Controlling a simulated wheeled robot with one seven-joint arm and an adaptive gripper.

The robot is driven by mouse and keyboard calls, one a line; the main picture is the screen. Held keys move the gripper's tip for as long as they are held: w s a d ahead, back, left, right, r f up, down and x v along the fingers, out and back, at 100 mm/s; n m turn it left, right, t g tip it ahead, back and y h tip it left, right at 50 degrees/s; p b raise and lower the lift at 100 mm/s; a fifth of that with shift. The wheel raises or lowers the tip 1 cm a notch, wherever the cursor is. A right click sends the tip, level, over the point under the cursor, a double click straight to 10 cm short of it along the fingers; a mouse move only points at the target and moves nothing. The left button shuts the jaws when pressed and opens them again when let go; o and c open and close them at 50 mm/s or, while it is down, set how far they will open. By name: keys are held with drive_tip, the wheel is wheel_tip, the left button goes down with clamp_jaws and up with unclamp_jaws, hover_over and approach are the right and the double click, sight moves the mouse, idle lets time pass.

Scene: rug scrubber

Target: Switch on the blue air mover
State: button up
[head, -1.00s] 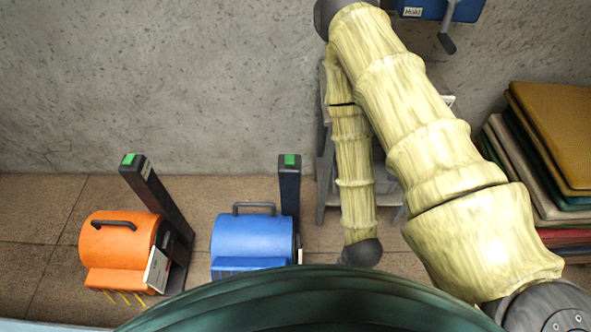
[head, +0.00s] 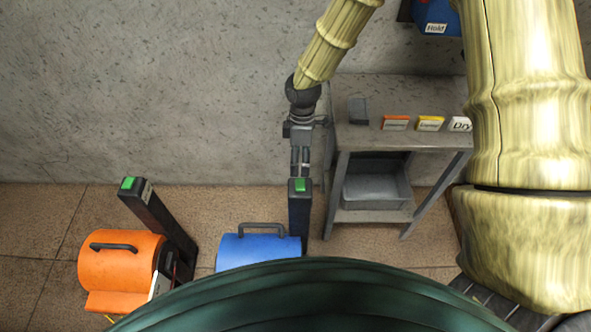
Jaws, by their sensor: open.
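The blue air mover (head: 262,249) stands on the floor at lower centre, its lower part hidden behind my dark green body. A dark post (head: 299,222) rises at its right side with a green button (head: 300,185) on top. My gripper (head: 301,168) points down, with its fingertips in line with the button, just above it in the picture. Its jaws are open and hold nothing. I cannot tell whether the fingertips touch the button or how far above it they are.
An orange air mover (head: 120,262) with its own green-topped post (head: 150,210) stands to the left. A grey table (head: 400,140) with labelled blocks and a lower bin (head: 377,190) is to the right. A blue box labelled "Hold" (head: 432,17) is on the wall.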

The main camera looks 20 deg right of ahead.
sight(299, 184)
drive_tip(key=shift+n, duration=0.3)
drive_tip(key=shift+s+a+f+p, duration=0.15)
drive_tip(key=shift+f+p, duration=0.3)
drive_tip(key=shift+f, duration=1.9)
drive_tip(key=shift+s+a+f+p, duration=0.15)
drive_tip(key=shift+f+p, duration=0.3)
drive_tip(key=shift+f, duration=1.9)
drive_tip(key=shift+d, duration=0.1)
drive_tip(key=shift+c, duration=0.4)
drive_tip(key=c, duration=0.9)
